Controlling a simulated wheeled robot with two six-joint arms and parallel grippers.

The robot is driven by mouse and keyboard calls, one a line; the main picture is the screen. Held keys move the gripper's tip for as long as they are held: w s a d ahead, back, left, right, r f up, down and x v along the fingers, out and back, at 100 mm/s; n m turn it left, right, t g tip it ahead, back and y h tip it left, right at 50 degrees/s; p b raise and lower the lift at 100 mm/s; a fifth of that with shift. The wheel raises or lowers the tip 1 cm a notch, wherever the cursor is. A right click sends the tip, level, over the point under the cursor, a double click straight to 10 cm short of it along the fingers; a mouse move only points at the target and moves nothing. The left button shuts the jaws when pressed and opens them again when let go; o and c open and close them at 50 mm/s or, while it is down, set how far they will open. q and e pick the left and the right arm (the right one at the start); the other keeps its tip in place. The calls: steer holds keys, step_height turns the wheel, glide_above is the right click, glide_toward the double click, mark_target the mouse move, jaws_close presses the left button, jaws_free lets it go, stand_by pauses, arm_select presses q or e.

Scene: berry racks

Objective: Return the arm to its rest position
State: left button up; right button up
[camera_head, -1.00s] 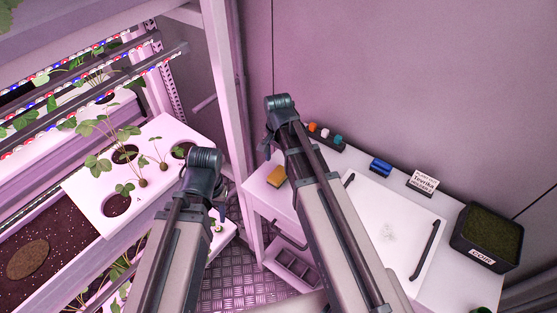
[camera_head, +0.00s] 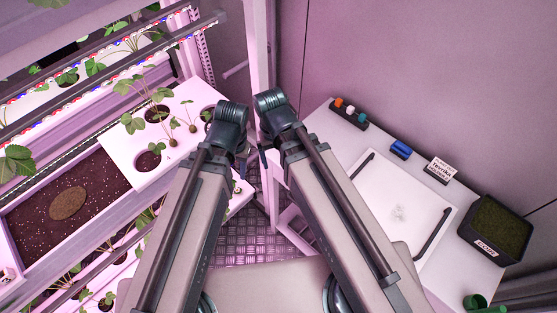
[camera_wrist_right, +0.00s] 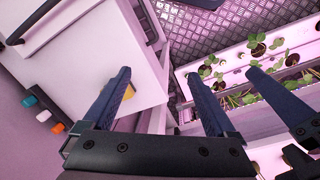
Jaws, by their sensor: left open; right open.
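In the head view both of my arms rise from the bottom and lean toward each other, their wrists side by side in the middle. My left gripper (camera_head: 241,163) points down past its wrist and is mostly hidden there. Its dark blue fingers also show at the right of the right wrist view (camera_wrist_right: 271,110), apart. My right gripper shows in the right wrist view (camera_wrist_right: 160,84), with its two fingers wide apart and nothing held between them. In the head view it is largely behind its own wrist. Both grippers are open and empty.
A planting rack with a white panel (camera_head: 122,150) and strawberry plants stands left. At right, a white table (camera_head: 335,118) carries a white tray (camera_head: 385,190), a black box (camera_head: 467,240) of green material and small coloured items. A yellow block (camera_wrist_right: 129,92) shows beside a right finger.

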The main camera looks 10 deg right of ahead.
steer(key=shift+s+a+n, duration=0.3)
steer(key=shift+s+n, duration=0.3)
steer(key=shift+s+a+n, duration=0.25)
steer(key=shift+s+n, duration=0.3)
steer(key=shift+n, duration=0.05)
step_height(320, 180, down, 6)
steer(key=b, duration=0.5)
steer(key=shift+r+b, duration=0.2)
steer(key=shift+b, duration=0.1)
